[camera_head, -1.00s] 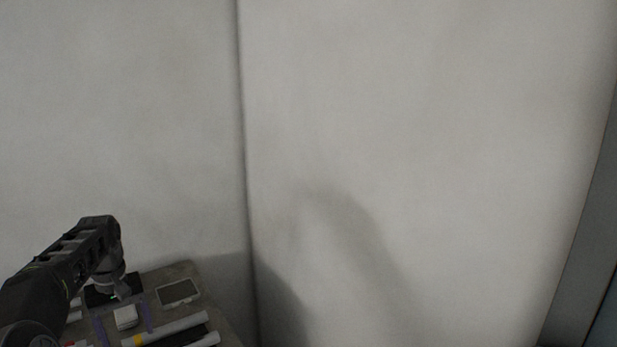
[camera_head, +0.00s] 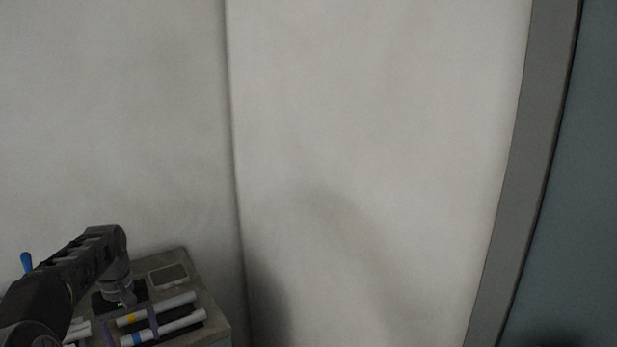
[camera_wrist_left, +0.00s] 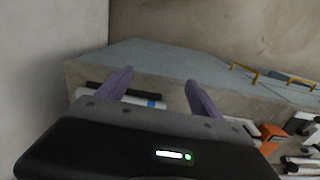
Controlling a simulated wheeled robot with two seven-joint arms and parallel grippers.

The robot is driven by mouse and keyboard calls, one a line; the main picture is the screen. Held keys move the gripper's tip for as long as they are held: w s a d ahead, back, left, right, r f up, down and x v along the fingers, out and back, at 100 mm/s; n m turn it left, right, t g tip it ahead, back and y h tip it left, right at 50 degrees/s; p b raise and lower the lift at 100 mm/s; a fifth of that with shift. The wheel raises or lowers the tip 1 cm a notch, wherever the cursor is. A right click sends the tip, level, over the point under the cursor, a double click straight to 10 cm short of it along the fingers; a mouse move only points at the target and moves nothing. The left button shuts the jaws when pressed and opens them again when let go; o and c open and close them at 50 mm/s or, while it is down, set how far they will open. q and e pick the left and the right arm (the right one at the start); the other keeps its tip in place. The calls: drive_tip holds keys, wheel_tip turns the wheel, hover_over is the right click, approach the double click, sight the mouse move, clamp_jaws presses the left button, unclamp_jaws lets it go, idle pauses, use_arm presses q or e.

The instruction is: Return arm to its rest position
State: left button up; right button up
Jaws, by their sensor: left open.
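My left arm comes in from the left in the head view, with its wrist bent down over the table. The left gripper (camera_head: 130,326) shows two purple fingers spread apart, with nothing seen held between them. The wrist view also shows the open gripper (camera_wrist_left: 158,88), its fingers reaching toward the table edge. White tubes lie near the fingers: one with a yellow band (camera_head: 172,306) and one with a blue band (camera_head: 170,327). I cannot tell from this how high the fingers are above the tubes. My right gripper is not in view.
The table (camera_head: 215,322) has a grey flat panel (camera_head: 168,276) at its far corner. Pale walls stand behind it, with a grey post (camera_head: 513,180) at right. The wrist view shows an orange object (camera_wrist_left: 268,138) and yellow handles (camera_wrist_left: 242,72) at right.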

use_arm(q)
drive_tip(key=s+d+f+m+h+b, duration=0.1)
drive_tip(key=s+d+f+m, duration=0.15)
drive_tip(key=d+f, duration=0.95)
drive_tip(key=s+d+f+m+h+b, duration=0.15)
drive_tip(key=s+d+f, duration=0.25)
drive_tip(key=d+f, duration=0.8)
drive_tip(key=s+d+f, duration=0.3)
drive_tip(key=s+f, duration=0.1)
drive_tip(key=s, duration=0.4)
drive_tip(key=s+d+f+m+h, duration=0.1)
drive_tip(key=s+d+f, duration=0.3)
drive_tip(key=s, duration=0.4)
drive_tip(key=s+d+f, duration=0.3)
drive_tip(key=s+f, duration=0.1)
drive_tip(key=s, duration=0.4)
drive_tip(key=shift+d+f+b, duration=0.35)
drive_tip(key=shift+b, duration=0.05)
